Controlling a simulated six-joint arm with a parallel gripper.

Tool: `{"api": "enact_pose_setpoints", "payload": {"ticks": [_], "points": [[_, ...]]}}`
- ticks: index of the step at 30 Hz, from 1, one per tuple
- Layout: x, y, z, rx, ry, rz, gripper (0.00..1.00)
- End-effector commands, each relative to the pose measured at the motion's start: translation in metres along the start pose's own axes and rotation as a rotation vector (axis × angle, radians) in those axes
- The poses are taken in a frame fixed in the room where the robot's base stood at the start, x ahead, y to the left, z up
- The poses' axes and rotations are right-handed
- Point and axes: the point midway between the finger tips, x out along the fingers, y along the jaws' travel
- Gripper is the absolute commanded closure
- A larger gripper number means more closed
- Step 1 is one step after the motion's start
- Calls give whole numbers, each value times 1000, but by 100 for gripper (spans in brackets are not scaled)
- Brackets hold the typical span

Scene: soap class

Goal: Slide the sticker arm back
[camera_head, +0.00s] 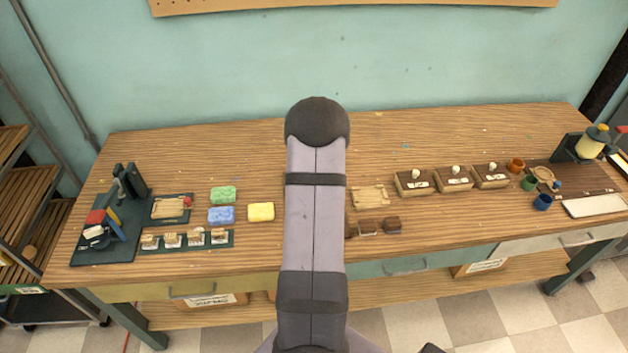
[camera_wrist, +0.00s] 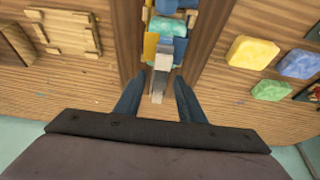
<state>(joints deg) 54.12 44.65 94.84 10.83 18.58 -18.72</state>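A small device with yellow, blue and teal parts (camera_wrist: 167,32) shows at the top centre of the wrist view. A grey bar (camera_wrist: 161,77), which looks like the sticker arm, extends from it toward me. My gripper (camera_wrist: 159,82) has its two blue fingers apart, one on each side of the bar's near end. A narrow gap seems to show beside the bar; contact is hard to tell. In the head view my own arm hides this device and my gripper.
Yellow (camera_head: 261,212), blue (camera_head: 221,215) and green (camera_head: 223,194) soaps lie left of my arm. A wooden tray (camera_head: 370,197) lies to its right, near several wooden boxes (camera_head: 454,180). A dark press (camera_head: 107,222) stands at far left. The table's back strip is clear.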

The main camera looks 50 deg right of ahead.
Motion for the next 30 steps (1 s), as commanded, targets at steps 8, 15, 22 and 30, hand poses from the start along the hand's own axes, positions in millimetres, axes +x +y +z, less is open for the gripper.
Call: {"api": "enact_pose_setpoints", "payload": {"ticks": [8, 15, 22, 30], "points": [[0, 0, 0, 0, 0, 0, 100], [3, 0, -8, 0, 3, -1, 100], [16, -1, -37, -1, 5, -2, 100], [29, -1, -68, -1, 5, -2, 100]]}}
